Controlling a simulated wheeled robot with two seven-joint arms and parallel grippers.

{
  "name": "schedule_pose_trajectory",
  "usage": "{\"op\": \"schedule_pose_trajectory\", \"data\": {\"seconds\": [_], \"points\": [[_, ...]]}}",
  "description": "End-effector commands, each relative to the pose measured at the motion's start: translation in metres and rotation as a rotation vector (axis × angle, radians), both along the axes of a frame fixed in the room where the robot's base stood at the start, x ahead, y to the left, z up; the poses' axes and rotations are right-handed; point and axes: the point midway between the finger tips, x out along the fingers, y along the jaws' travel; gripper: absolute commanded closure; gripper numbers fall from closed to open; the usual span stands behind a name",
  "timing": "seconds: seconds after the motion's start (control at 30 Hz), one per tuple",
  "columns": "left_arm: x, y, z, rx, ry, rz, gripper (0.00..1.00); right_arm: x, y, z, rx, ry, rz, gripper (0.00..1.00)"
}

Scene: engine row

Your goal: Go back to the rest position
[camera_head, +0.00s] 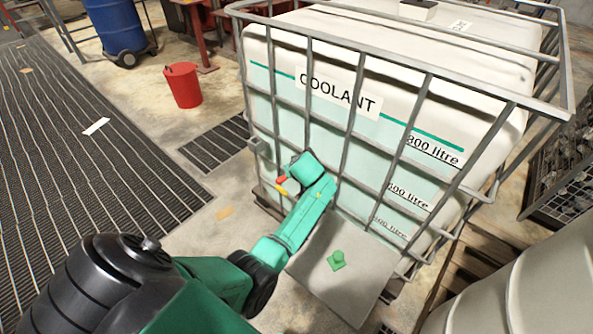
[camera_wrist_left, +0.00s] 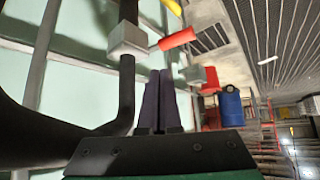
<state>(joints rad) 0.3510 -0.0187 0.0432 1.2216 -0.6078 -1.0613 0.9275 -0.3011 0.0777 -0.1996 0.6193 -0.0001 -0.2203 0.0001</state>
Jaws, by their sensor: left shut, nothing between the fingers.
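My left arm (camera_head: 295,220) reaches from the lower left to the front of the white coolant tank (camera_head: 278,85). In the head view its end is close to the cage, and the fingers cannot be made out. In the left wrist view my left gripper (camera_wrist_left: 159,75) is shut, its two dark fingers together with nothing between them. A red handle (camera_wrist_left: 178,39) is just beyond the fingertips, with a yellow handle (camera_wrist_left: 174,6) past it. Both the red one (camera_head: 281,180) and the yellow one (camera_head: 282,191) also show in the head view. My right gripper is not in view.
Grey cage bars (camera_head: 352,125) surround the tank; a dark bar (camera_wrist_left: 127,75) is close left of the fingers. A small green piece (camera_head: 336,261) lies on a grey plate (camera_head: 350,298) below. A red bucket (camera_head: 183,86) and blue barrel (camera_head: 116,25) stand behind. Left floor is open grating.

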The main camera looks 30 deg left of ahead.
Motion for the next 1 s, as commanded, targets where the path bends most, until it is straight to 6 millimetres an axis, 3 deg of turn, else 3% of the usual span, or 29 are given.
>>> {"op": "schedule_pose_trajectory", "data": {"seconds": [0.1,0.27,0.37,0.47,0.6,0.7,1.0], "points": [[0.0,0.0,0.0,0.001,-0.001,0.0,1.0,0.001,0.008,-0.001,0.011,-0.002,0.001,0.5],[0.0,0.0,0.0,0.001,0.0,-0.001,1.0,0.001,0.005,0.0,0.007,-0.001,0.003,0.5],[-0.012,0.0,-0.004,0.004,0.024,-0.02,1.0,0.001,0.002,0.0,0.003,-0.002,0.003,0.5],[-0.048,-0.005,-0.013,0.004,0.098,-0.097,1.0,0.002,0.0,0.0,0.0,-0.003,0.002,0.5],[-0.111,-0.03,-0.019,-0.015,0.229,-0.297,1.0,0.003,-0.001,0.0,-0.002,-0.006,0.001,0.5],[-0.145,-0.049,-0.017,-0.033,0.293,-0.427,1.0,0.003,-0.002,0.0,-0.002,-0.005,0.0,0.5],[-0.22,-0.098,0.0,-0.082,0.405,-0.758,1.0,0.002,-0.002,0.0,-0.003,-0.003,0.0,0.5]]}}
